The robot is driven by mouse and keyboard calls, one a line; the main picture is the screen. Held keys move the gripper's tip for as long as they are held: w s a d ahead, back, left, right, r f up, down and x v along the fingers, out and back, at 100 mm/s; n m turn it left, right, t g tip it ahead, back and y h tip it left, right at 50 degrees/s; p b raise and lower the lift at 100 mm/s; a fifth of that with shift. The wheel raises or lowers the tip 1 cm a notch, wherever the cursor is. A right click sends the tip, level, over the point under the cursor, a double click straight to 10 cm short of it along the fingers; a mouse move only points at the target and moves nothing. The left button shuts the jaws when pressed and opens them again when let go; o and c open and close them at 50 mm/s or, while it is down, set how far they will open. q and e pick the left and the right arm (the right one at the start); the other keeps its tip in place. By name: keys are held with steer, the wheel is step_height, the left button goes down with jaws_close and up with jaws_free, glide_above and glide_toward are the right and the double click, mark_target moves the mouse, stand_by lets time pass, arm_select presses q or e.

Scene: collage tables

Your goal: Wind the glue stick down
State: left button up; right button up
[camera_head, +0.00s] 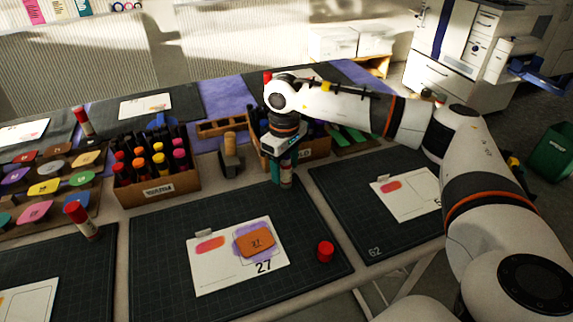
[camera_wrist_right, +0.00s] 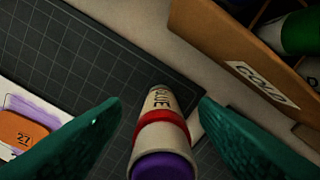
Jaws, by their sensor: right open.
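The glue stick (camera_wrist_right: 162,125) has a white body lettered GLUE, a red band and a bare purple top facing the wrist camera. It stands at the back edge of the mat numbered 27 (camera_head: 160,250), and its lower part shows in the head view (camera_head: 286,180). My right gripper (camera_head: 281,168) points down over it. In the right wrist view the green fingers (camera_wrist_right: 160,102) are open, one on each side of the stick, with gaps. A red cap (camera_head: 325,251) lies apart on the mat. My left gripper is out of view.
A card (camera_head: 215,271) with an orange piece (camera_head: 257,242) on purple glue lies on the mat. A marker crate (camera_head: 158,188) stands behind left. Another red-capped stick (camera_head: 80,218) stands left.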

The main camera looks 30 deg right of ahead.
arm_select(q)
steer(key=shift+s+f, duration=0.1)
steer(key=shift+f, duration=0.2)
arm_select(e)
steer(key=m, duration=0.3)
steer(key=shift+f+m, duration=0.1)
steer(key=shift+m, duration=0.3)
